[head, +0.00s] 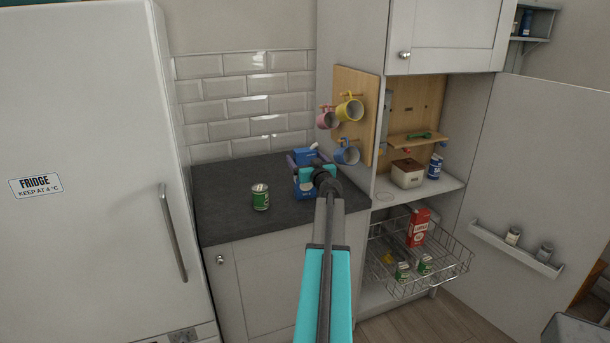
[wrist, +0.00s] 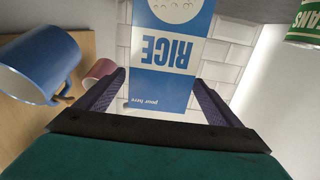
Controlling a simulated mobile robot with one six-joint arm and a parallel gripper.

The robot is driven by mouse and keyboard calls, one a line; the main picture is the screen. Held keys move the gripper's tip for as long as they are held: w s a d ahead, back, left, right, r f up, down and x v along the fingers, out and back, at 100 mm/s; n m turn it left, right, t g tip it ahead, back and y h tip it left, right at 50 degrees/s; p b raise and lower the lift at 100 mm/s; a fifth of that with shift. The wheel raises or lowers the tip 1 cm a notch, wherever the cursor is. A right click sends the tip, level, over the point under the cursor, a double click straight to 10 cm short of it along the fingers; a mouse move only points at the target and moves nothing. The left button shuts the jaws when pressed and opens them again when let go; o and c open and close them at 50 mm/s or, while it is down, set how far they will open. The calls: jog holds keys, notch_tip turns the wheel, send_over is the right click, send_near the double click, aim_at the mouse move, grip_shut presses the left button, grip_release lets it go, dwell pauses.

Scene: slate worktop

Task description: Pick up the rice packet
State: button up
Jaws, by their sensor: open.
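The rice packet is blue and white, and it stands on the dark worktop (head: 225,208) near the tiled wall. In the head view its blue top (head: 306,154) shows beyond my gripper (head: 305,165), which hides its middle. In the wrist view the packet (wrist: 165,52) appears upside down, with "RICE" and "pour here" readable. My gripper (wrist: 160,84) is open. Its two dark fingers lie to either side of the packet's upper end, with the packet appearing between them. I cannot tell whether either finger touches it.
A green can (head: 260,197) stands left of the packet. A mug board (head: 355,115) with pink, yellow and blue mugs hangs close on the right; the blue mug (wrist: 38,68) is near my gripper. A wire basket (head: 445,265) is pulled out lower right. The worktop's left is clear.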

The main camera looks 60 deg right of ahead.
jog(key=shift+w+d, duration=0.3)
jog(key=shift+c, duration=0.5)
jog(key=c, duration=1.8)
